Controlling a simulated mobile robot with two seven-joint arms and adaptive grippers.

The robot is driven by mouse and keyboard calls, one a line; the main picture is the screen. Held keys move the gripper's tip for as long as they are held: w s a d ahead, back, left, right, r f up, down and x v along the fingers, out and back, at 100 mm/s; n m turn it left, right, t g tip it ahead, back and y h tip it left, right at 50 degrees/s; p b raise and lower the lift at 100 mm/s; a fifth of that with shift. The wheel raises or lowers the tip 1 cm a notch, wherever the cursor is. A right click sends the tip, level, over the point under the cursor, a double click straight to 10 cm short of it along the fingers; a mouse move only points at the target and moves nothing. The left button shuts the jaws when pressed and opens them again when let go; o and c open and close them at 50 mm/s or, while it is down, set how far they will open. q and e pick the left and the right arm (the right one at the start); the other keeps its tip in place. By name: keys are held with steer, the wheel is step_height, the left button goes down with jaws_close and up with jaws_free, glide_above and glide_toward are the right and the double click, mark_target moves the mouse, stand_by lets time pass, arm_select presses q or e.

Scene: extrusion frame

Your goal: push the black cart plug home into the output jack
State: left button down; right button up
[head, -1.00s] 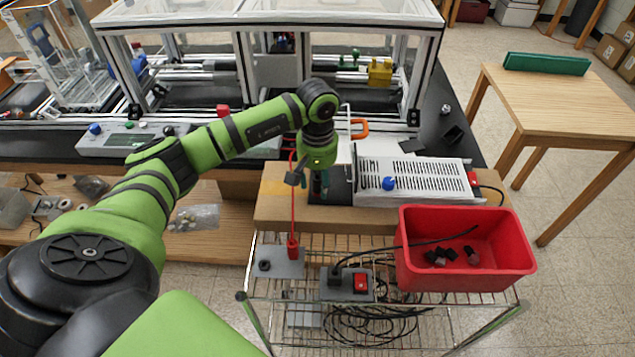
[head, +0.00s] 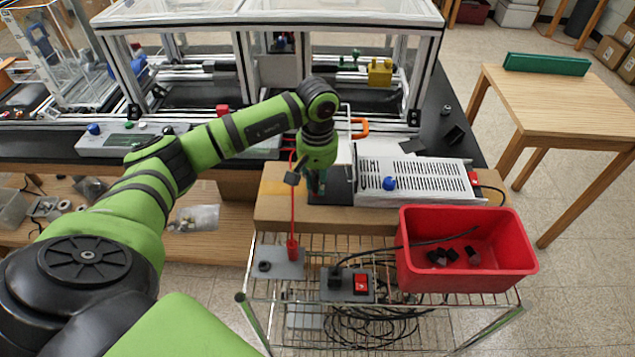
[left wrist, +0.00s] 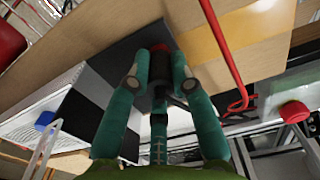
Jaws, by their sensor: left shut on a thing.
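My left gripper (head: 318,192) is over the wooden top of the wire cart, just left of the white vented unit. In the left wrist view its teal fingers (left wrist: 160,75) are closed on a short black cylindrical piece with a red end, which I take to be the black cart plug (left wrist: 160,68). The fingers partly hide it, and I cannot tell whether it touches a jack. A grey box (head: 280,262) lower on the cart has a black round socket (head: 264,266) and a red plug (head: 292,249) with a red lead. Which socket is the output jack is unclear. My right gripper is not in view.
The white vented unit (head: 420,180) with a blue knob stands right of the gripper. A red bin (head: 412,272) holds several dark pieces. A switch box (head: 338,293) with a red switch sits in front. The red lead rises close beside my left gripper.

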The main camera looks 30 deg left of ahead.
mark_target(317, 177)
arm_select(q)
steer(key=shift+r, duration=0.1)
steer(key=shift+r, duration=0.3)
steer(key=shift+r+p, duration=1.55)
steer(key=shift+r, duration=1.05)
steer(key=w+a+r+b, duration=0.1)
steer(key=w+a+b, duration=0.2)
steer(key=w+b, duration=0.1)
steer(key=shift+w+a, duration=0.15)
steer(key=shift+w, duration=0.5)
steer(key=shift+f, duration=0.1)
